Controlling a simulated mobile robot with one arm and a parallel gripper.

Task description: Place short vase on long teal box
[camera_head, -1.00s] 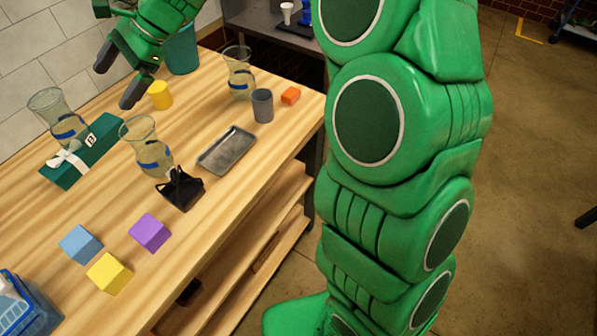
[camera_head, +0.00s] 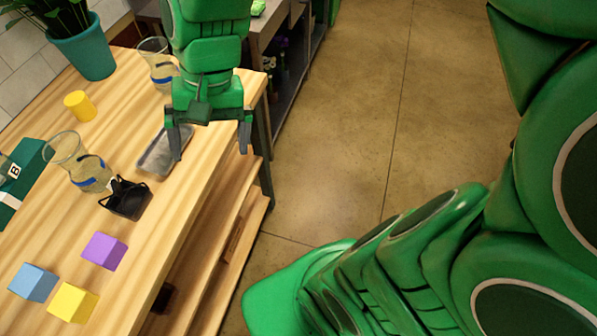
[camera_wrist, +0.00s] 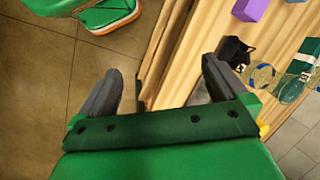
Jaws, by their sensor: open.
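A clear glass vase (camera_head: 75,160) with blue marks stands mid-table, beside the black bag; it also shows in the wrist view (camera_wrist: 263,75). A second glass vase (camera_head: 157,62) stands farther back, partly behind my arm. A sliver of another vase shows at the left edge. I cannot tell which is the short one. The long teal box (camera_head: 28,163), with a white ribbon and a label, lies at the left, cut off by the frame; it also shows in the wrist view (camera_wrist: 306,52). My gripper (camera_head: 212,148) is open and empty, fingers down, near the table's right edge, right of the vases.
A grey tray (camera_head: 160,157) lies beside my gripper, partly hidden. A black bag (camera_head: 126,198) and purple (camera_head: 104,251), blue (camera_head: 33,282) and yellow (camera_head: 72,301) cubes sit nearer. A yellow cylinder (camera_head: 80,106) and a teal plant pot (camera_head: 85,52) stand behind.

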